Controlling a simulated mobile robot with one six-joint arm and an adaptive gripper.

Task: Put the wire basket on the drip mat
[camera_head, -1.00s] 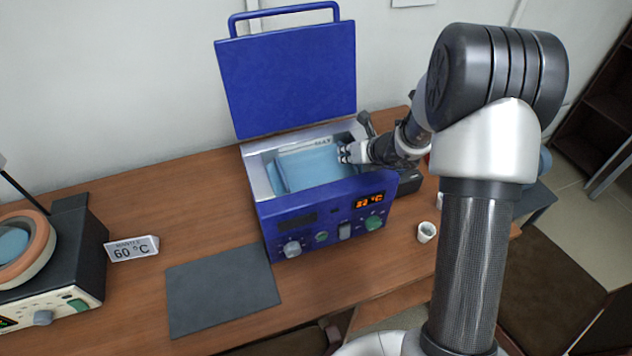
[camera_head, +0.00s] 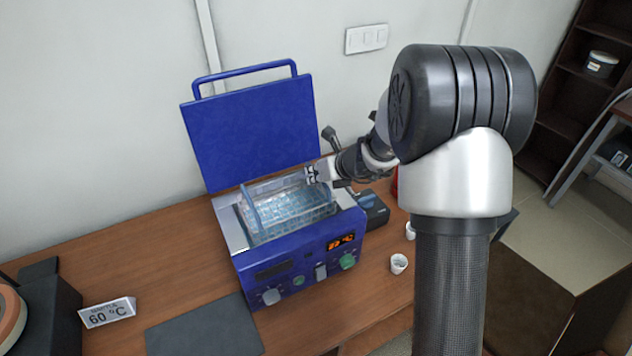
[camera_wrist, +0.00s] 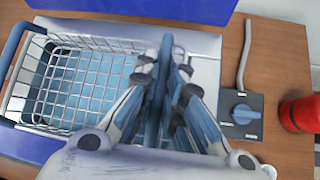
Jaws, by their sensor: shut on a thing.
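The wire basket (camera_head: 292,208) with blue end handles is at the opening of the blue water bath (camera_head: 300,272), whose lid stands open. Its top shows near the bath's rim; I cannot tell whether its bottom is clear of the water. My gripper (camera_head: 316,174) is at the basket's right end. In the wrist view, my gripper (camera_wrist: 160,95) is shut on the basket's blue handle, with the wire mesh (camera_wrist: 85,85) to the left over pale blue water. The dark grey drip mat (camera_head: 204,326) lies flat and bare on the bench, left of and in front of the bath.
A 60 °C card (camera_head: 107,312) and a dark device (camera_head: 50,315) stand left of the mat. A small white cup (camera_head: 398,264) stands right of the bath. The open lid (camera_head: 252,132) rises behind the basket. A red object (camera_wrist: 300,113) stands at right.

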